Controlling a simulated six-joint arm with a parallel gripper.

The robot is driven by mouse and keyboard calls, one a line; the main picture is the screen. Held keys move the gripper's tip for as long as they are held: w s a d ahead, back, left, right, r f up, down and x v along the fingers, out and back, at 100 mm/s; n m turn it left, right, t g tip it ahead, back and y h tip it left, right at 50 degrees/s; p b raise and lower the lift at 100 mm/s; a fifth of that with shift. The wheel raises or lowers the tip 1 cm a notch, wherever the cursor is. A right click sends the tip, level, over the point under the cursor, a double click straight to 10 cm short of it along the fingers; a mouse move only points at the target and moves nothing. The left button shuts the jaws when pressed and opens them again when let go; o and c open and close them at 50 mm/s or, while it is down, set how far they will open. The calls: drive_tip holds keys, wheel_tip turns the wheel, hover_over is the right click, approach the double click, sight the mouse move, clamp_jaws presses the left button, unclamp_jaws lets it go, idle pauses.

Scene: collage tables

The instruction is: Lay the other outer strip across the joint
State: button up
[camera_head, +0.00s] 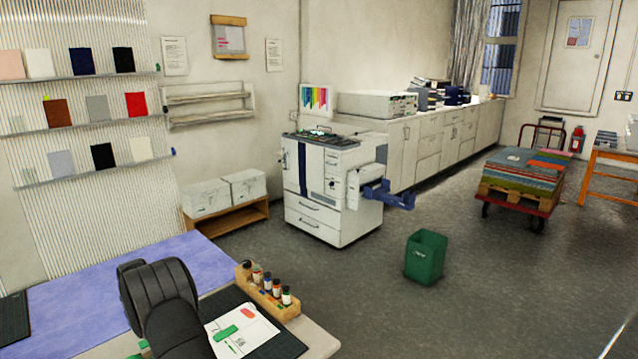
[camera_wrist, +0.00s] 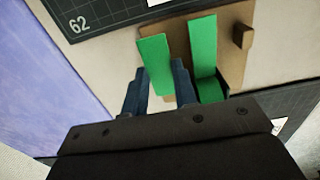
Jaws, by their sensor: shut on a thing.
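In the wrist view, my gripper (camera_wrist: 159,68) is shut on a green strip (camera_wrist: 154,50), which stands out between the two dark blue fingertips. The held strip is over or beside the left edge of a brown board (camera_wrist: 180,45); I cannot tell whether it touches. A second green strip (camera_wrist: 203,50) lies lengthwise on the board, to the right of the held one. Another green piece (camera_wrist: 212,91) shows below it, partly hidden by my gripper. The joint itself is not clearly visible. In the head view my arm hides the board, and my fingertips do not show.
A brown block (camera_wrist: 242,37) stands at the board's right. A dark mat marked 62 (camera_wrist: 85,15) lies beyond. A purple sheet (camera_head: 85,295) covers the table's left. A wooden bottle rack (camera_head: 268,292) and a white sheet with green and red pieces (camera_head: 240,335) are right of my arm.

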drive_tip(key=shift+r, duration=1.4)
approach(217, 324)
drive_tip(key=shift+s, duration=0.1)
drive_tip(key=shift+f, duration=2.4)
drive_tip(key=shift+f, duration=0.55)
drive_tip(key=shift+f, duration=0.3)
drive_tip(key=o, duration=0.8)
